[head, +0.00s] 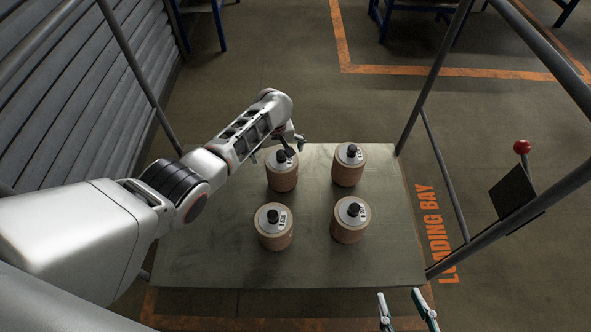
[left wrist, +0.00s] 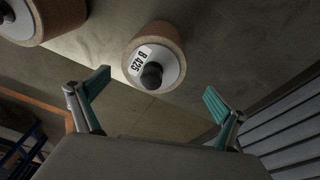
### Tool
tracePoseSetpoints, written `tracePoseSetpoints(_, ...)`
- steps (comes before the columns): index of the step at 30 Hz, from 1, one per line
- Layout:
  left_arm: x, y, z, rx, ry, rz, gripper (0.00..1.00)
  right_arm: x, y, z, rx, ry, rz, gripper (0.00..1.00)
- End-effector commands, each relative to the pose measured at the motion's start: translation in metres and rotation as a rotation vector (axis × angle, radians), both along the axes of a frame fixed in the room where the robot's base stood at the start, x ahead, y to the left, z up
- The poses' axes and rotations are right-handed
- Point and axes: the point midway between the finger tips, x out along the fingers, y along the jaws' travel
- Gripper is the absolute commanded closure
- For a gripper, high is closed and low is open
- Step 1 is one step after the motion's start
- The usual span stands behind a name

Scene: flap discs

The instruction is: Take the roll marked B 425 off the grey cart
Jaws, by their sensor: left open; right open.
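The roll marked B 425 (left wrist: 172,34) is a brown cylinder with a white top, a dark knob and a readable label in the left wrist view. It stands upright as the far-left roll (head: 282,180) on the grey cart (head: 190,262) in the head view. My left gripper (head: 279,149) is at this roll's far side, partly hiding its top. In the left wrist view its open fingers (left wrist: 157,84) are spread wide, with the roll beyond the tips and nothing between them. My right gripper (head: 399,298) is open and empty at the cart's near edge; only its fingers show.
Three similar rolls stand close by: far right (head: 348,173), near left (head: 273,237) and near right (head: 349,230). Grey cart rails rise at both sides. A red-knobbed post with a dark panel (head: 514,192) is at right. A ribbed wall (head: 70,100) is at left.

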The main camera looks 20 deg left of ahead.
Motion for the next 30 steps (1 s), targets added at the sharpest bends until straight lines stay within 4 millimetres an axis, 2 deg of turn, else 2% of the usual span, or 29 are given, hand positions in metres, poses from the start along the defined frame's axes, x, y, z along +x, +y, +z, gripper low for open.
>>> tracePoseSetpoints(1, -0.002, 0.001, -0.012, 0.005, 0.029, 0.015, 0.01, -0.005, 0.000, -0.010, 0.002, 0.019, 0.000, 0.58)
tracePoseSetpoints(3, 0.001, 0.003, -0.009, 0.010, 0.042, 0.032, 0.01, -0.005, 0.001, -0.011, 0.004, 0.021, 0.000, 0.58)
tracePoseSetpoints(7, 0.005, 0.004, -0.010, 0.014, 0.051, 0.047, 0.01, -0.004, 0.002, -0.010, 0.012, 0.018, -0.001, 0.58)
tracePoseSetpoints(12, 0.004, 0.006, -0.030, 0.014, 0.056, 0.047, 0.01, -0.001, 0.010, -0.007, 0.048, 0.011, -0.006, 0.58)
tracePoseSetpoints(17, 0.008, 0.005, -0.037, 0.013, 0.051, 0.046, 0.01, 0.001, 0.014, -0.002, 0.071, 0.001, -0.010, 0.58)
tracePoseSetpoints(20, 0.007, 0.004, -0.048, 0.014, 0.053, 0.045, 0.01, 0.002, 0.017, -0.001, 0.091, -0.001, -0.016, 0.58)
tracePoseSetpoints(26, 0.006, 0.004, -0.082, 0.014, 0.062, 0.045, 0.01, 0.001, 0.034, -0.001, 0.207, 0.012, -0.043, 0.58)
tracePoseSetpoints(30, 0.011, 0.004, -0.086, 0.014, 0.053, 0.045, 0.01, -0.002, 0.047, -0.001, 0.296, 0.027, -0.068, 0.58)
